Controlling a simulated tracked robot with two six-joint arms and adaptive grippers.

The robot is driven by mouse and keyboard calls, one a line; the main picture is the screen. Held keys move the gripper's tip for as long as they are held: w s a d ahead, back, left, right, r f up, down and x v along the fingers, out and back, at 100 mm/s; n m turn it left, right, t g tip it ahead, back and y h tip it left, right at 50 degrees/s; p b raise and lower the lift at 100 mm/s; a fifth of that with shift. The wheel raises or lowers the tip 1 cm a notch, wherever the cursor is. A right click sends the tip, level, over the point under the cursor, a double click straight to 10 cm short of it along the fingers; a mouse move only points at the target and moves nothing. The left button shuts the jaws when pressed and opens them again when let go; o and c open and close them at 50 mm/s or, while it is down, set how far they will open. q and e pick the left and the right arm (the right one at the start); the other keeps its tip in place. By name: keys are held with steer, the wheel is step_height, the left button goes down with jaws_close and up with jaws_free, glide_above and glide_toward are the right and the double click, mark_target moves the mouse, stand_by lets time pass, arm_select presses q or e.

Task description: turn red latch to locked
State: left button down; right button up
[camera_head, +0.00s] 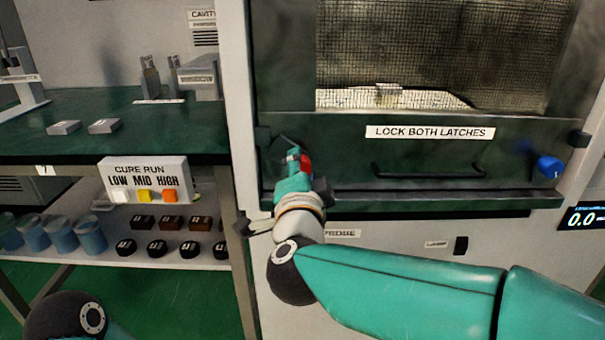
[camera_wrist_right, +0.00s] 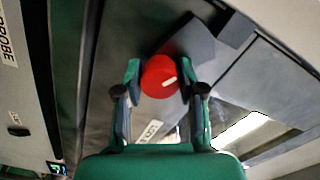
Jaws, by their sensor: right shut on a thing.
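The red latch (camera_wrist_right: 161,77) is a round red knob with a short white mark, on the dark green door panel of the microwave cavity. In the right wrist view my right gripper (camera_wrist_right: 164,84) has its two fingers on either side of the knob and is shut on it. In the head view the red latch (camera_head: 305,164) shows only in part beside my right gripper (camera_head: 296,165), at the door's left end. The blue latch (camera_head: 549,167) is at the door's right end. My left gripper is not in view.
The door bears a "LOCK BOTH LATCHES" label (camera_head: 430,132) and a dark bar handle (camera_head: 428,174). At left, a green bench (camera_head: 110,130) holds small metal blocks, with a LOW/MID/HIGH button box (camera_head: 146,178) at its front. Blue cups and black pieces stand on the shelf below.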

steer(key=shift+d+f, duration=0.15)
steer(key=shift+f, duration=0.05)
steer(key=o, duration=1.1)
steer(key=shift+o, duration=0.2)
steer(key=shift+r, duration=0.1)
steer(key=shift+s, duration=0.1)
steer(key=s, duration=1.1)
steer(key=shift+s, duration=0.4)
